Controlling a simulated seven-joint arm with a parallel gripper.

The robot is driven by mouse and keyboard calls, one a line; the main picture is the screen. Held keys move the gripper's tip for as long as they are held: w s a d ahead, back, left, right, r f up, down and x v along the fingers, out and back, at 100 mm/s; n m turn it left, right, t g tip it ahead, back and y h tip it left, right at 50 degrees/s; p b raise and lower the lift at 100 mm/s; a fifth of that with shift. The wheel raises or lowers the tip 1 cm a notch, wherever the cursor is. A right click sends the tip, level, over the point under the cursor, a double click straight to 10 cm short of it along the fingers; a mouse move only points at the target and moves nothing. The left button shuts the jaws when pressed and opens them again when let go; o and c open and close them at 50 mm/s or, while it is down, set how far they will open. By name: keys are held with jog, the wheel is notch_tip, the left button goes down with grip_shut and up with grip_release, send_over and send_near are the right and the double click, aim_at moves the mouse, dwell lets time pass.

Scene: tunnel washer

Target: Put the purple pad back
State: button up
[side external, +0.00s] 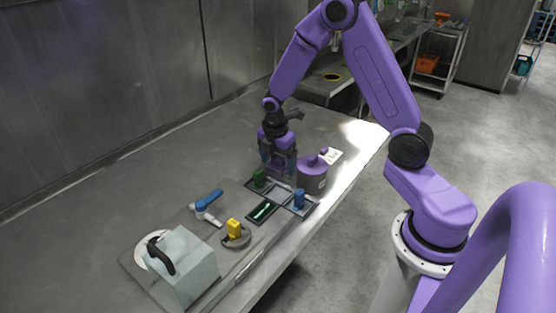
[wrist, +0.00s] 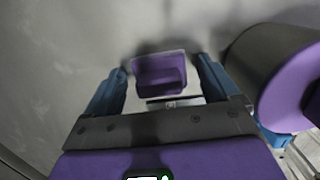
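In the side view my gripper (side external: 277,170) points down, low over the table behind the tray. I cannot make out the pad there; the gripper hides that spot. The dark-framed tray (side external: 281,219) has compartments with a green block (side external: 259,178), a blue block (side external: 299,199) and a dark recess holding a pale green strip (side external: 263,211).
A purple-topped drum (side external: 312,174) stands close right of my gripper; it also shows in the wrist view (wrist: 287,84). A yellow block (side external: 235,229), a blue-handled valve (side external: 208,203) and a pale box (side external: 184,268) are nearer the camera. The table behind is clear up to the wall.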

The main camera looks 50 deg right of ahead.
aim_at(276, 166)
jog(key=shift+r, duration=0.1)
notch_tip(276, 166, up, 11)
jog(key=a, duration=0.1)
jog(key=s+a+r+m, duration=0.2)
jog(key=s+a+r, duration=0.1)
jog(key=s+a, duration=0.75)
jog(key=s+a+m+y, duration=0.1)
jog(key=s+m, duration=0.2)
jog(key=s, duration=1.4)
jog(key=shift+f+y, duration=0.15)
jog(key=shift+y, duration=0.25)
